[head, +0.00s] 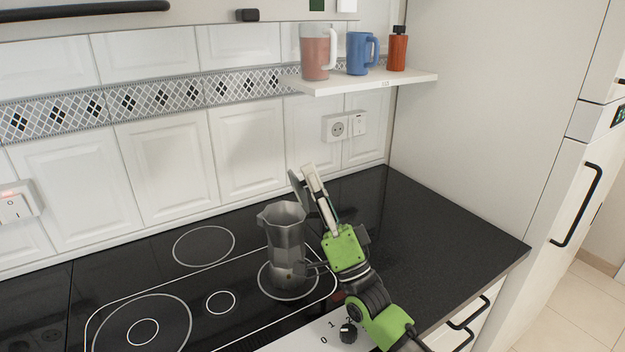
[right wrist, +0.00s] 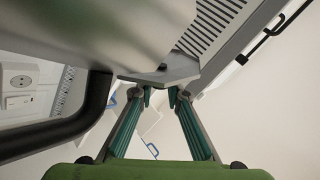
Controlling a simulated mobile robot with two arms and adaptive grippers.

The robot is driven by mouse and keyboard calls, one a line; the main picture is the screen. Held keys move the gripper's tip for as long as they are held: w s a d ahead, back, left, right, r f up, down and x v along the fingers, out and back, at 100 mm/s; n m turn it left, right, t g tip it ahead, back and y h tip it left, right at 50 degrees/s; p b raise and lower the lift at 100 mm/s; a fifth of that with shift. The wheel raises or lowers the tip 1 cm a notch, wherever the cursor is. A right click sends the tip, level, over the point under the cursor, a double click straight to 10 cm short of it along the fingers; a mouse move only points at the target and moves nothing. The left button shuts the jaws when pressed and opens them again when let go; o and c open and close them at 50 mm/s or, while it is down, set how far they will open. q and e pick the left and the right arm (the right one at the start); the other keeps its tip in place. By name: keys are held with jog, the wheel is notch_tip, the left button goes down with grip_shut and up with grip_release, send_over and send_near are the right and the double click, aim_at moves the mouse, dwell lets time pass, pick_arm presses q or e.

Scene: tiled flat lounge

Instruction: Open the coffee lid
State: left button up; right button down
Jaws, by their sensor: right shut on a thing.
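The grey metal coffee pot (head: 284,245) stands upright on the right front ring of the hob, with its top open. Its coffee lid (head: 297,188) appears as a dark grey plate, tipped up steeply at the pot's right side. My right gripper (head: 308,170) is above and right of the pot, shut on the lid near its edge; the exact contact is hard to see. In the right wrist view the fingertips (right wrist: 160,97) are close together at a grey metal edge, and the pot's black handle (right wrist: 85,120) lies to the left. My left gripper is not in view.
The black hob (head: 190,300) has bare rings to the left. The black worktop (head: 440,225) is clear to the right. A white shelf (head: 375,82) above holds a clear-topped pitcher (head: 315,55), a blue mug (head: 358,53) and a red bottle (head: 398,52). A tall white cabinet (head: 480,110) bounds the right.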

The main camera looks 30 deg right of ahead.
jog(key=c, duration=2)
grip_release()
jog(key=shift+o, duration=0.2)
jog(key=shift+s+f, duration=0.15)
jog(key=shift+f, duration=0.1)
jog(key=s+d, duration=0.1)
jog(key=s, duration=1.1)
jog(key=shift+s+d+f, duration=0.15)
jog(key=shift+s+d, duration=0.05)
jog(key=shift+d, duration=0.15)
